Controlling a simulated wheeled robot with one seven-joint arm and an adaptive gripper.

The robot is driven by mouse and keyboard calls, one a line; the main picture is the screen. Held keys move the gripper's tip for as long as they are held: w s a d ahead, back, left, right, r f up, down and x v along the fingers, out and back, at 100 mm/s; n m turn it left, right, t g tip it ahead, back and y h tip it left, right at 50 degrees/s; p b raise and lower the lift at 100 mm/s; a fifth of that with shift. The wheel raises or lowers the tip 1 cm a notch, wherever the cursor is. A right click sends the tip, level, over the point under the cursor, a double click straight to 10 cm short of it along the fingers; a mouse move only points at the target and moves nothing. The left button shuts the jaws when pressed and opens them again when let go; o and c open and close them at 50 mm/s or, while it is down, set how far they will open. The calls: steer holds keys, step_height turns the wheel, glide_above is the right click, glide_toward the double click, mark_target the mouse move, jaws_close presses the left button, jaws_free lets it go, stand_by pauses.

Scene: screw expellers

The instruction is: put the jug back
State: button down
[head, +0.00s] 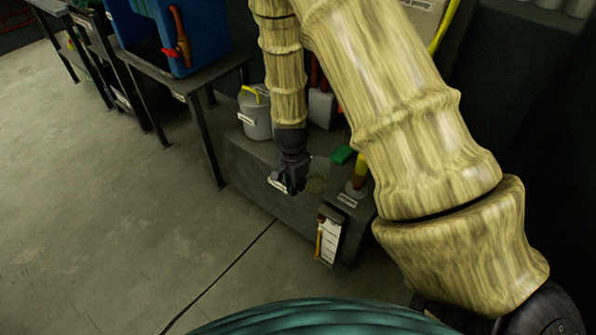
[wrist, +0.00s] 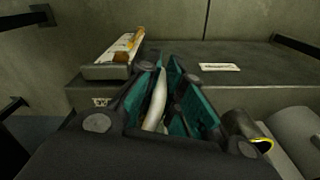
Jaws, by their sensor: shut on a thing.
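My gripper (head: 290,188) is low over the grey bench in the head view. In the wrist view its teal-padded fingers (wrist: 170,105) are closed around a slim, pale, curved piece, which looks like the jug's handle (wrist: 158,100). The rest of the jug is mostly hidden by the fingers and wrist. In the head view a pale grey patch (head: 320,168) shows just right of the gripper; I cannot tell whether it is part of the jug. I cannot tell whether the jug touches the bench.
The low bench (head: 255,165) carries a grey pail (head: 256,118) with a yellow handle, a pale container (head: 321,108), a green block (head: 341,155) and a yellow-handled item (head: 359,178). A white panel (head: 329,238) is at its front. Open floor lies left.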

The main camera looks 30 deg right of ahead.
steer(key=w+d+f+b, duration=0.2)
steer(key=w+d+f, duration=0.2)
steer(key=w, duration=0.5)
steer(key=shift+d+f, duration=0.2)
steer(key=shift+d, duration=0.2)
steer(key=c, duration=1.6)
jaws_free()
steer(key=shift+o, duration=0.2)
